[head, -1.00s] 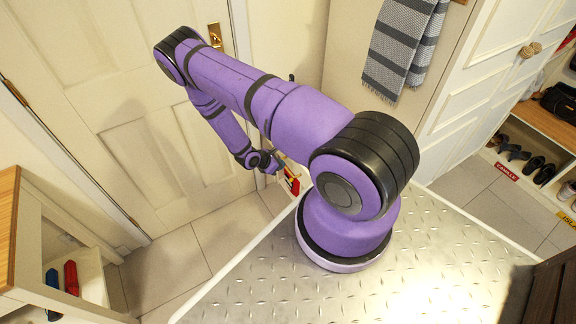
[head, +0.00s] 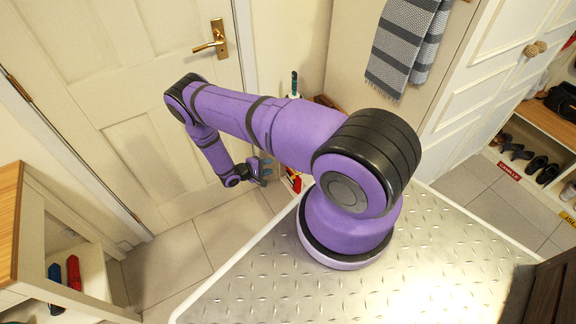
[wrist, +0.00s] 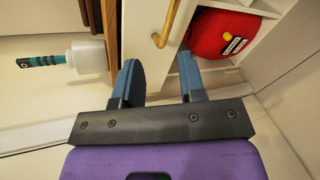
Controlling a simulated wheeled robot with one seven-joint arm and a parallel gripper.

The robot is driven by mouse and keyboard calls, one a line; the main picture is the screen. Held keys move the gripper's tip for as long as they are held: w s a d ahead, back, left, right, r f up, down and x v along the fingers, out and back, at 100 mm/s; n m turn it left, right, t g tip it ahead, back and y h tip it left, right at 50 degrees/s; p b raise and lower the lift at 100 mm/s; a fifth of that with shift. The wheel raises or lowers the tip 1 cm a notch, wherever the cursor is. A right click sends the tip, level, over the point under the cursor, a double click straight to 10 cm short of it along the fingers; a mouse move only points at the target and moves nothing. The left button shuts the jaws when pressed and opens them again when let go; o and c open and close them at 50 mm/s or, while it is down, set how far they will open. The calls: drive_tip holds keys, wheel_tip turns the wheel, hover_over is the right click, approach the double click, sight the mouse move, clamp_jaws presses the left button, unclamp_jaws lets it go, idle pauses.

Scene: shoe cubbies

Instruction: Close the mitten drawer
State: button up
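My gripper (wrist: 159,65) shows in the wrist view with two blue fingers spread apart and nothing between them. A cream front with a brass bar handle (wrist: 168,24) lies just beyond the fingertips; it looks like a drawer front, but I cannot read a mitten label on it. A red item with small labels (wrist: 215,32) sits in an open space right of the handle, partly behind the right finger. In the head view my gripper (head: 265,170) is low, in front of the door, beside red and yellow items (head: 293,181). My arm hides most of the drawer unit there.
A white container with a teal-handled brush (wrist: 85,56) stands left of the fingers. A panelled door (head: 150,150) with a brass handle is behind my arm. A wooden-topped cubby (head: 20,230) is at left, a shoe bench (head: 545,120) at right. Tiled floor is clear at lower left.

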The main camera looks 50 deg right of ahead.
drive_tip(key=s+d+f+m, duration=0.1)
drive_tip(key=d, duration=0.2)
drive_tip(key=s+d+f+m+h, duration=0.1)
drive_tip(key=d+f+m, duration=0.1)
drive_tip(key=d, duration=0.1)
drive_tip(key=s+d+f+m, duration=0.1)
drive_tip(key=d+f+m, duration=0.1)
drive_tip(key=d, duration=0.1)
drive_tip(key=shift+s+d+g, duration=0.15)
drive_tip(key=shift+g, duration=0.25)
drive_tip(key=shift+c, duration=0.2)
clamp_jaws()
